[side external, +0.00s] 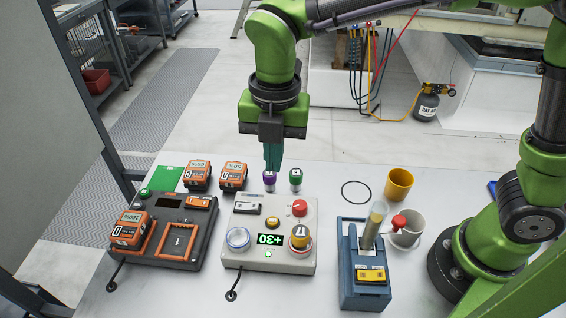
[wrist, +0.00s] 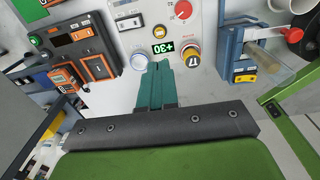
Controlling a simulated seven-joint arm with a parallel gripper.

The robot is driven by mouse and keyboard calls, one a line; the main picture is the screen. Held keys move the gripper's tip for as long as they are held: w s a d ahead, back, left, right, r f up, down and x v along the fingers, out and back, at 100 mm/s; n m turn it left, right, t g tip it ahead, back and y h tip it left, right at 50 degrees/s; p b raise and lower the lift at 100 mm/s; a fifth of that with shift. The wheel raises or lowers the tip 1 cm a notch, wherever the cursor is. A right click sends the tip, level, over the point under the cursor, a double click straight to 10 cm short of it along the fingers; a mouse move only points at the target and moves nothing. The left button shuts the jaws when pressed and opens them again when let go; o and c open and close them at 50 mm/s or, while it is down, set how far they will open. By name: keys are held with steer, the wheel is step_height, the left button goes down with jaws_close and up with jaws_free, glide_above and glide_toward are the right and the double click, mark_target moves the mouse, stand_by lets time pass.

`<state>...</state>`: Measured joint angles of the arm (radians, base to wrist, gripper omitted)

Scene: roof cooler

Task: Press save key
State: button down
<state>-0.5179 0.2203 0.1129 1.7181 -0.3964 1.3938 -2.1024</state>
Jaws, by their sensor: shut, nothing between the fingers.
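A light grey control box (side external: 272,263) stands on the bench with a lit green "+30" display (side external: 269,239). I cannot read which one is marked save. My gripper (side external: 273,165) is shut and empty, fingers pointing down, above and behind the box in the side view. In the wrist view its teal fingertips (wrist: 159,66) overlap the box below the display (wrist: 163,48), beside the clear button (wrist: 139,61).
A purple-topped piece (side external: 269,178) and a green-topped piece (side external: 295,176) stand close by my fingertips in the side view.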

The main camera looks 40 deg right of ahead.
mark_target(274, 220)
steer(key=shift+f, duration=0.1)
stand_by(0.3)
steer(key=f, duration=1.4)
steer(key=shift+a, duration=0.25)
steer(key=shift+f, duration=0.95)
step_height(274, 220, up, 15)
steer(key=shift+w+d, duration=0.15)
